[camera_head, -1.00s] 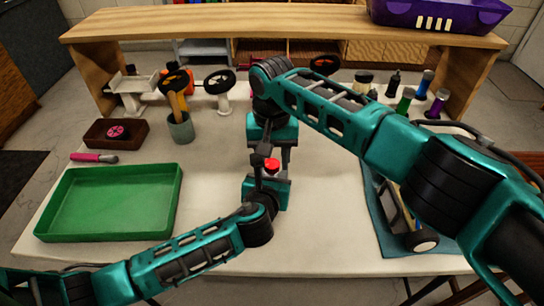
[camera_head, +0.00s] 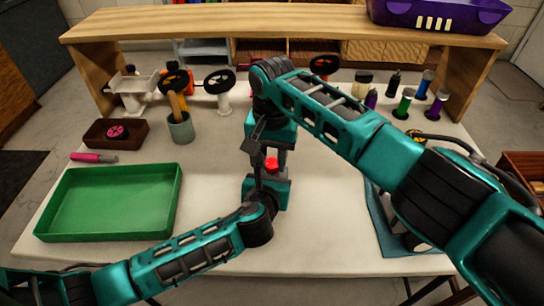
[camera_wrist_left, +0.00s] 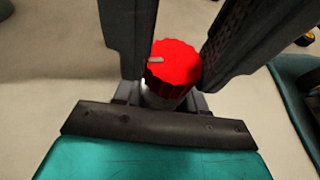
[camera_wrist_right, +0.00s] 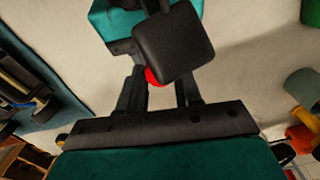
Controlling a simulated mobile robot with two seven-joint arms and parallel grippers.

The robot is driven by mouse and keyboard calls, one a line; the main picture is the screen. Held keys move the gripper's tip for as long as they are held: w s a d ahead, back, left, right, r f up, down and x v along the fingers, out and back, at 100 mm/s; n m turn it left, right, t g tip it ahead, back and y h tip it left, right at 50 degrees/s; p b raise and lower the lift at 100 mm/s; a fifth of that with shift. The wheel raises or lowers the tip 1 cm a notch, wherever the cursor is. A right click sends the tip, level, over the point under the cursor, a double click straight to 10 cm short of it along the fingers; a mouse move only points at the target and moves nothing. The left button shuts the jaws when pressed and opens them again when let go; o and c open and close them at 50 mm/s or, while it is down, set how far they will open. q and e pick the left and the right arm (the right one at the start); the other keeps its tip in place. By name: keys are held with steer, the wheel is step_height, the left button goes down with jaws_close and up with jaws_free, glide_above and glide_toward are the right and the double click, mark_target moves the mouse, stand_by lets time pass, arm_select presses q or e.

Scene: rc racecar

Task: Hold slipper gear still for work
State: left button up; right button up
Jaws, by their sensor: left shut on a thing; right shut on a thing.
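The slipper gear appears to be the red round part with a ribbed edge (camera_head: 271,165), in the middle of the table between my two grippers. In the left wrist view the red part (camera_wrist_left: 174,62) sits on a grey cylindrical piece, between the fingers of my left gripper (camera_wrist_left: 190,55), which is shut on it. My right gripper (camera_head: 280,152) comes from the far side and is shut on the same part. In the right wrist view a dark square block hides most of the red part (camera_wrist_right: 152,77), and the exact grip is hidden.
A green tray (camera_head: 177,215) lies at left, with a brown box (camera_head: 103,140) and pink-handled tool (camera_head: 90,157) behind it. A cup (camera_head: 181,128) and several bottles stand farther back. A blue mat (camera_head: 385,225) at right is partly hidden by my right arm. The table's front middle is clear.

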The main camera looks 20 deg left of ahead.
mark_target(272, 163)
steer(key=o, duration=0.8)
steer(key=shift+r, duration=0.1)
step_height(272, 163, up, 12)
stand_by(0.4)
arm_select(q)
steer(key=o, duration=1.2)
steer(key=shift+c, duration=0.2)
steer(key=v, duration=1.2)
